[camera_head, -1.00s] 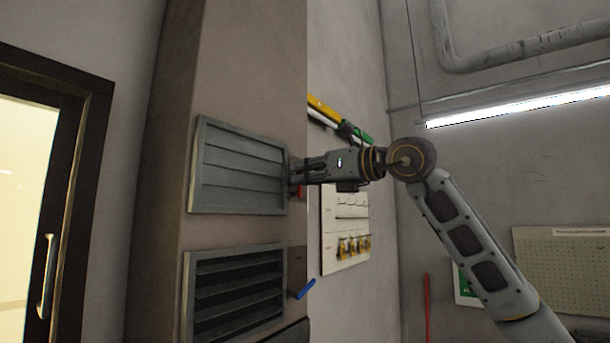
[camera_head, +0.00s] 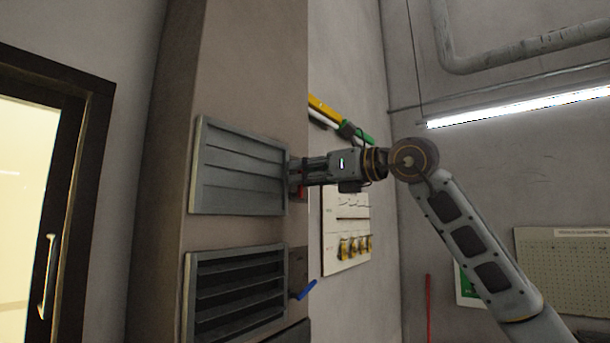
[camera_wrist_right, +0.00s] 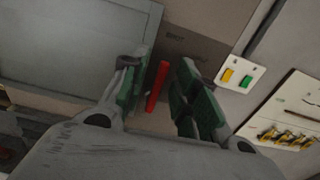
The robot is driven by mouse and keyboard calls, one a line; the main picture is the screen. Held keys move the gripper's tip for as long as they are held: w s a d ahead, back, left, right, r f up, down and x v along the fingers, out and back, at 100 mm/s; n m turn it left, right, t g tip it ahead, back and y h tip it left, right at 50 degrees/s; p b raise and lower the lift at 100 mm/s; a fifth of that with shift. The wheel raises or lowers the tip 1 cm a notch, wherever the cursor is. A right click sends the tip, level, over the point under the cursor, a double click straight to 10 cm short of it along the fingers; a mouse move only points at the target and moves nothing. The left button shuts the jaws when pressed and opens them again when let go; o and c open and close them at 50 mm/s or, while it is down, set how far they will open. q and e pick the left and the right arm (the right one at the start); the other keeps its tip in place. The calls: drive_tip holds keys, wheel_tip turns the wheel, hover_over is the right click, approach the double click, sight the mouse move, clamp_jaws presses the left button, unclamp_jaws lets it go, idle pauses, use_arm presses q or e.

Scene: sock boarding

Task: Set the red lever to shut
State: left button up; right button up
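The red lever (camera_wrist_right: 157,86) shows in the right wrist view between the fingers of my right gripper (camera_wrist_right: 160,88), with a gap visible on the right side. In the head view, a small red part of the lever (camera_head: 300,194) shows under the fingers, and the rest is hidden. My right gripper (camera_head: 298,174) is open there, at the right edge of the upper louvre (camera_head: 240,168). That louvre's slats lie nearly flat against each other. I cannot tell whether a finger touches the lever. My left gripper is not in view.
A lower louvre (camera_head: 236,292) has its slats open, with a blue lever (camera_head: 303,290) at its right. A yellow and green switch plate (camera_wrist_right: 240,77) and a board with yellow items (camera_head: 346,235) are on the wall to the right. A door (camera_head: 40,190) is at left.

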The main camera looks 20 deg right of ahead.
drive_tip(key=v, duration=1.2)
drive_tip(key=shift+w, duration=0.1)
idle(0.6)
